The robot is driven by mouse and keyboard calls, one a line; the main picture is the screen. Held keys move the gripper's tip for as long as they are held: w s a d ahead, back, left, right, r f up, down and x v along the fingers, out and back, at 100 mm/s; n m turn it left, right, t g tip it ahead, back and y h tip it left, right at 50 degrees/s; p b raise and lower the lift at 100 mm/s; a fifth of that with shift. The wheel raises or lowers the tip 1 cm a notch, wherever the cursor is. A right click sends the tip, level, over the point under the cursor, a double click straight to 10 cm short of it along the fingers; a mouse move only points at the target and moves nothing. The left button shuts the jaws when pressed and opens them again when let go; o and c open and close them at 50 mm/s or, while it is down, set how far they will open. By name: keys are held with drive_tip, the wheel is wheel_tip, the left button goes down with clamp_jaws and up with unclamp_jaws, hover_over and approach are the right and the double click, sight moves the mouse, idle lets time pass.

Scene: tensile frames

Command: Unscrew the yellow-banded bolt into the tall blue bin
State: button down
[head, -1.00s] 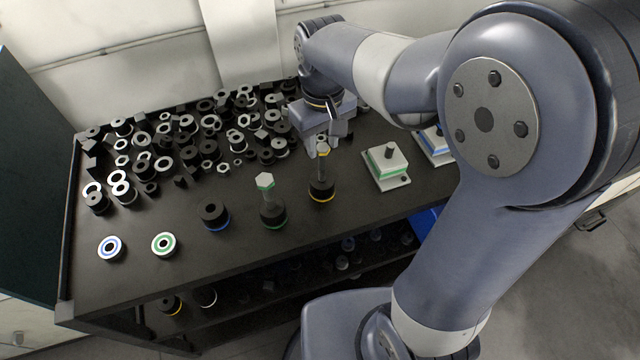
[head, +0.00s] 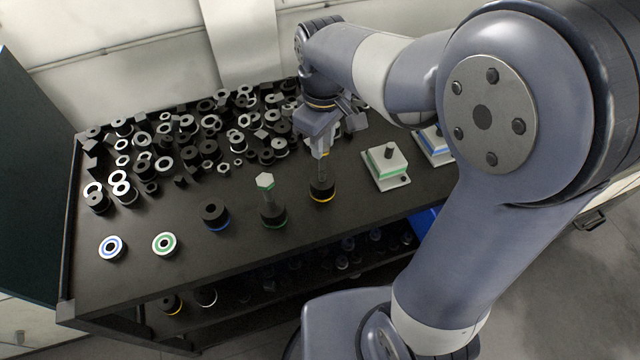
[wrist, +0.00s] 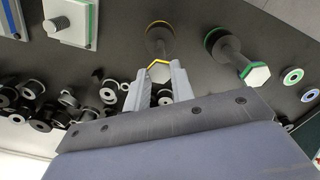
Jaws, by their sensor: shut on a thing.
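The yellow-banded bolt (head: 323,171) stands upright in a dark round base with a yellow ring (head: 322,192) near the table's front edge. My gripper (head: 322,150) points down and is shut on the bolt's hex head, which it mostly hides in the head view. In the wrist view the yellow-edged head (wrist: 159,67) shows at the tips of my gripper (wrist: 158,80). A blue surface (head: 426,222), perhaps the tall blue bin, shows only in part below the table's right front edge.
A green-banded bolt (head: 266,190) stands in its base just left. A black collar with a blue ring (head: 214,214) lies further left. A green-edged block (head: 386,163) sits right. Many loose rings and nuts (head: 163,165) crowd the back left.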

drive_tip(key=shift+r+p, duration=2.65)
drive_tip(key=shift+r, duration=0.25)
drive_tip(key=shift+f, duration=0.1)
